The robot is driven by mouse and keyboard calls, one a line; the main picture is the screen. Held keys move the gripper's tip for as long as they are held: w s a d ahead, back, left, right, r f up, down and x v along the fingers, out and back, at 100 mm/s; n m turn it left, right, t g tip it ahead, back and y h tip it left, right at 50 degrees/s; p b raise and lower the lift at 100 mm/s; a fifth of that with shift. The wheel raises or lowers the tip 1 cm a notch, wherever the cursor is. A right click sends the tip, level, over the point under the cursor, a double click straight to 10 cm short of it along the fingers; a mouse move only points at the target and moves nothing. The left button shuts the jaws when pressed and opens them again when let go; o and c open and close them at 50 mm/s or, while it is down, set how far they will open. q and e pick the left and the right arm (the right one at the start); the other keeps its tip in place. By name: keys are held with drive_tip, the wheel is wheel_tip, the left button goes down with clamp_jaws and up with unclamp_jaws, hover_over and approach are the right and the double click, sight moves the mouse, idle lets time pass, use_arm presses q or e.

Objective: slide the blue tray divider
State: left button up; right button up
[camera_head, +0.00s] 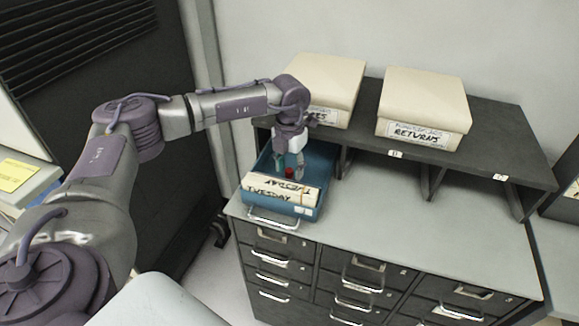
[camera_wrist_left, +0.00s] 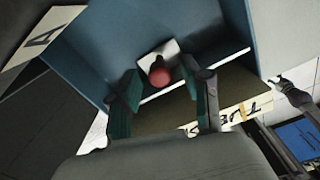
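The blue tray (camera_head: 322,160) sits at the left end of the grey cabinet top, with a metal handle at its front. A red knob (camera_head: 289,172) is inside it; in the left wrist view the red knob (camera_wrist_left: 158,72) stands before a small white plate (camera_wrist_left: 172,50). My left gripper (camera_head: 289,163) reaches down into the tray. In the wrist view its green-tipped fingers (camera_wrist_left: 158,86) are spread on either side of the knob, with a visible gap. The divider's own panel cannot be clearly told apart from the tray.
Cream cards (camera_head: 280,188) lettered TUESDAY stand at the tray's front. Two cream boxes (camera_head: 425,100), one marked RETURNS, sit on the dark shelf (camera_head: 490,150) behind. The cabinet top (camera_head: 400,215) to the right is clear. Drawers with handles (camera_head: 350,300) are below.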

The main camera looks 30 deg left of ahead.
sight(289, 169)
use_arm(q)
wheel_tip(289, 169, up, 12)
idle(0.7)
